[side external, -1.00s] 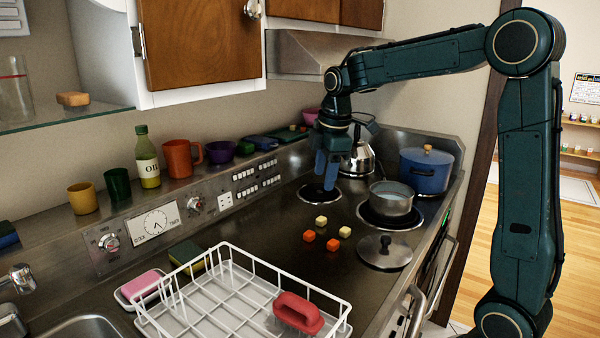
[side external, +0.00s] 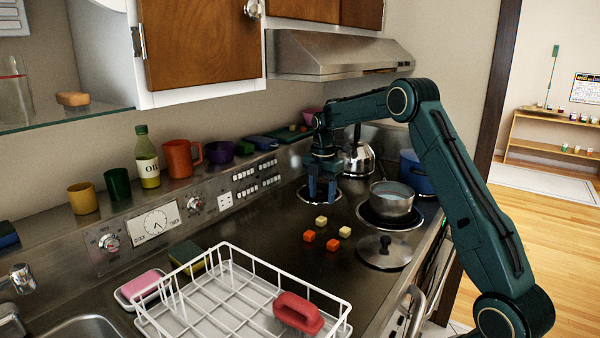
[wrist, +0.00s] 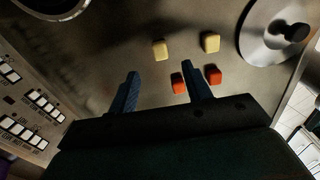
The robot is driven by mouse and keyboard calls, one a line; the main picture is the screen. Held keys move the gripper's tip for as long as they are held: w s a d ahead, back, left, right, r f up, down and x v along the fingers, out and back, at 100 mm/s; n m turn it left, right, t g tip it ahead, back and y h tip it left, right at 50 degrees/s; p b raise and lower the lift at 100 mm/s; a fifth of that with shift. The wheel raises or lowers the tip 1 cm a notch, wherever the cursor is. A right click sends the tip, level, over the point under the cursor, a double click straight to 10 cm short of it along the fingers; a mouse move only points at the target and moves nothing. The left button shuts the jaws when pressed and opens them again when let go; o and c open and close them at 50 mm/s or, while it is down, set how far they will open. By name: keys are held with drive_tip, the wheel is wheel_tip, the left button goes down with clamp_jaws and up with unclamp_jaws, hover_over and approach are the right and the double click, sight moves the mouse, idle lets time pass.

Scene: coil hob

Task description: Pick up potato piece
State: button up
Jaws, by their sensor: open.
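Two pale yellow potato pieces lie on the dark hob top, one on the left (side external: 321,222) and one on the right (side external: 345,232). They also show in the wrist view as a left cube (wrist: 160,49) and a right cube (wrist: 210,42). Two orange-red cubes (side external: 309,236) lie close beside them. My gripper (side external: 322,196) is open and empty, pointing down above the rear left burner, behind the pieces.
A steel pot (side external: 391,203) sits on a burner right of the cubes. A lid (side external: 384,252) lies in front of it. A kettle (side external: 359,158) and blue pot (side external: 416,175) stand behind. A white dish rack (side external: 232,310) is at the front. Hob left of the cubes is clear.

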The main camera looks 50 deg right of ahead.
sight(321, 218)
drive_tip(key=shift+f, duration=0.1)
drive_tip(key=shift+f, duration=3.65)
drive_tip(key=c, duration=1.1)
